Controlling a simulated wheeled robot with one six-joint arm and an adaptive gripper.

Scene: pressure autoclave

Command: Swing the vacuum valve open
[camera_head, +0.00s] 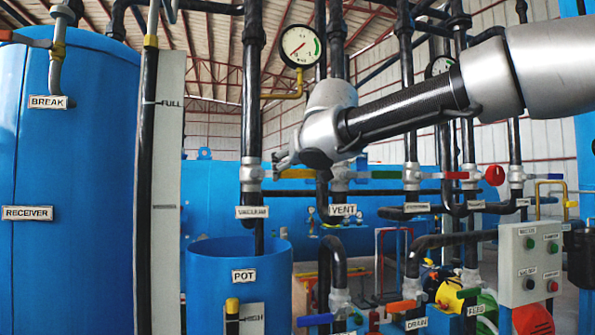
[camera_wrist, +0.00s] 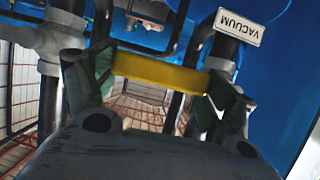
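The vacuum valve (camera_head: 251,173) sits on a dark vertical pipe above the VACUUM label (camera_head: 252,212). Its yellow lever (camera_head: 298,173) points horizontally to the right. My gripper (camera_head: 282,160) is at this lever, just right of the valve body, and partly covers it. In the wrist view the yellow lever (camera_wrist: 160,82) spans the gap between the two spread fingers of my gripper (camera_wrist: 155,92). I cannot tell whether the fingers touch it. The VACUUM label (camera_wrist: 240,27) appears upside down there, beside the right finger.
Right of it are the VENT label (camera_head: 343,210), a green lever (camera_head: 386,175) and a red lever (camera_head: 456,175). A pressure gauge (camera_head: 300,46) hangs above my wrist. The blue pot (camera_head: 205,285) stands below, the blue receiver tank (camera_head: 70,180) at left. Pipes crowd the space.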

